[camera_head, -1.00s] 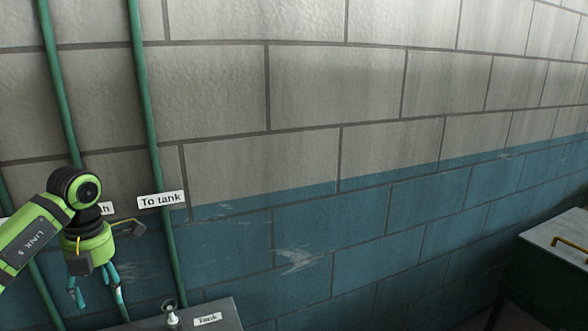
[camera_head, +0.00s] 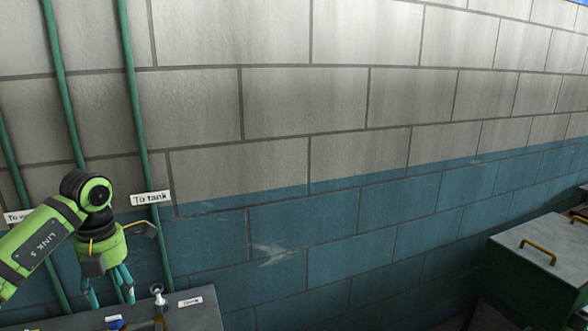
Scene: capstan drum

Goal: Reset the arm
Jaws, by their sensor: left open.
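My left arm comes in from the left edge, green and black. Its left gripper (camera_head: 108,292) hangs at the lower left with teal fingers pointing down, apart and empty. It is in front of the wall pipes and just above the back edge of a grey box top. My right gripper is not in view.
Green pipes (camera_head: 132,90) run down the wall, one with a "To tank" label (camera_head: 151,198). The grey box top (camera_head: 195,318) at the bottom left bears a small white-topped fitting (camera_head: 159,297) and a label. A green box (camera_head: 525,275) with a yellow handle stands at the right. The space between is clear.

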